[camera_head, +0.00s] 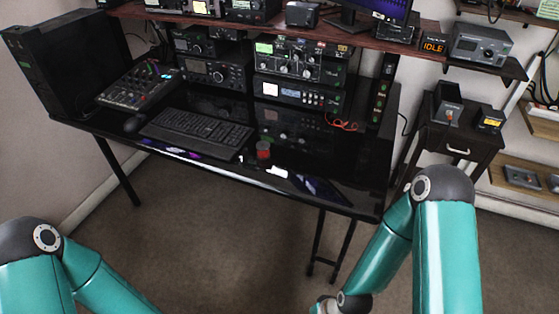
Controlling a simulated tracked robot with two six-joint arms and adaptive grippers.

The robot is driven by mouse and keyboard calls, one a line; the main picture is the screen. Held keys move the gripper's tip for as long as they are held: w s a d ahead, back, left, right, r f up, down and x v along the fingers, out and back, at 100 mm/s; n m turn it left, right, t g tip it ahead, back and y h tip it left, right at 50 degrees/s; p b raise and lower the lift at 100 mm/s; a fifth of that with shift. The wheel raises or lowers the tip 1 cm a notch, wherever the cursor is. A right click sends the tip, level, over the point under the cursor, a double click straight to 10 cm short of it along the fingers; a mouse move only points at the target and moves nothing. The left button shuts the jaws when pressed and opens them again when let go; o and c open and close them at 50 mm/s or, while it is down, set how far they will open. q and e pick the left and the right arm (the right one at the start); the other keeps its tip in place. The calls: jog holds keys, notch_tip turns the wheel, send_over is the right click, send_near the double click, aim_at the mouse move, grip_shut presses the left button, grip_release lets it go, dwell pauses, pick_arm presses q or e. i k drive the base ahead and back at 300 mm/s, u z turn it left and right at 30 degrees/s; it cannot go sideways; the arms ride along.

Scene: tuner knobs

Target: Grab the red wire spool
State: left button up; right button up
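A small red wire spool (263,150) stands on the glossy black desk (335,165) near its front edge, just right of the keyboard. Nothing touches it that I can see. My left arm shows at the lower left and my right arm at the lower right, both well short of the spool. Neither gripper is in the picture; both lie beyond or at the bottom edge of the frame.
A black keyboard (197,132) lies left of the spool, and a small white item (277,172) lies close in front of it. A red wire (342,125) lies farther back right. Radio units (300,92) line the back. Bare desk surrounds the spool's right side.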

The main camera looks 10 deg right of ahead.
aim_at(263, 148)
jog(key=u, duration=0.15)
jog(key=i, duration=0.85)
jog(key=z, duration=0.05)
